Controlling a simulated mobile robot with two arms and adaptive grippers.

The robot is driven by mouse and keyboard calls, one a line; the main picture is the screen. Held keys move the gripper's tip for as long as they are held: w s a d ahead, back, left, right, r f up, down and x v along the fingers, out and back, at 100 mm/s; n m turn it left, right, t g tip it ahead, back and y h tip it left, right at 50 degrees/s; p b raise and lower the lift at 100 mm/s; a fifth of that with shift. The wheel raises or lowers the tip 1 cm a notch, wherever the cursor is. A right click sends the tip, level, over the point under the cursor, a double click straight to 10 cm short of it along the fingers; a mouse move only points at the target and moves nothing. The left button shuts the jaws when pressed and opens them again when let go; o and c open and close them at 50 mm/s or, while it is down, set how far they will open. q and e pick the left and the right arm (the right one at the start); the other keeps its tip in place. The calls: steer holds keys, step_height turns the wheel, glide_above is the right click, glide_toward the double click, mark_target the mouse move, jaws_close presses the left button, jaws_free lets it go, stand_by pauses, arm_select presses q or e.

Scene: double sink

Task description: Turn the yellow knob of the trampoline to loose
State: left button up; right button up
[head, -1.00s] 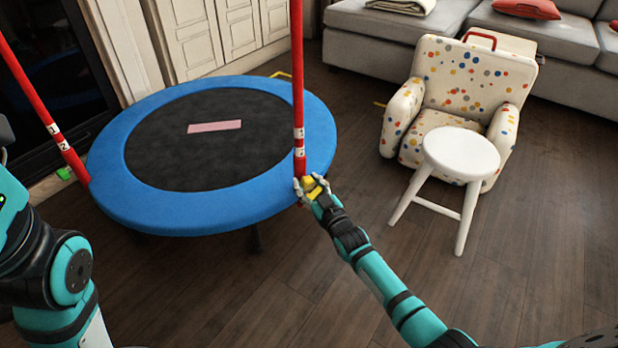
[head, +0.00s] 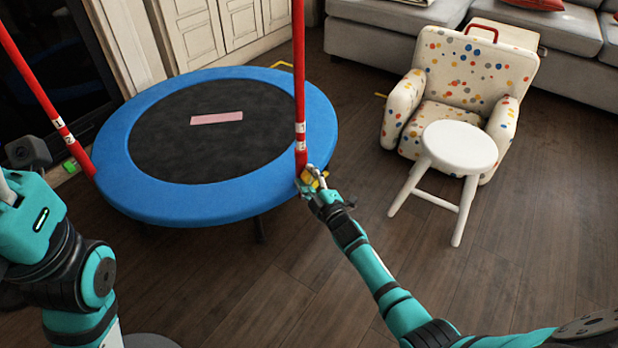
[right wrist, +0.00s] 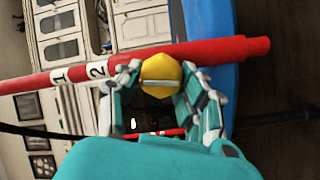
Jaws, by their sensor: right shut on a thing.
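The trampoline has a blue padded rim (head: 165,207) and a dark mat. A red pole (head: 300,90) stands at its right front edge; a second red pole (head: 45,100) rises at its left. The yellow knob (head: 312,176) is on the lower part of the right pole. My right gripper (head: 311,180) is shut on this knob. In the right wrist view, the yellow knob (right wrist: 161,76) sits between the two fingers, with a light bar across its face; the red pole (right wrist: 205,50) with marks 1 and 2 runs behind it. My left arm shows at the left, but its gripper cannot be made out.
A white stool (head: 459,147) and a dotted child's armchair (head: 470,75) stand to the right. A grey sofa (head: 380,37) is at the back. The wooden floor between trampoline and stool is clear.

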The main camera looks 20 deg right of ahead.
steer(key=shift+f+n, duration=0.1)
steer(key=shift+n, duration=0.9)
steer(key=o, duration=1.2)
steer(key=shift+c, duration=0.2)
steer(key=s+d, duration=0.2)
steer(key=s, duration=1)
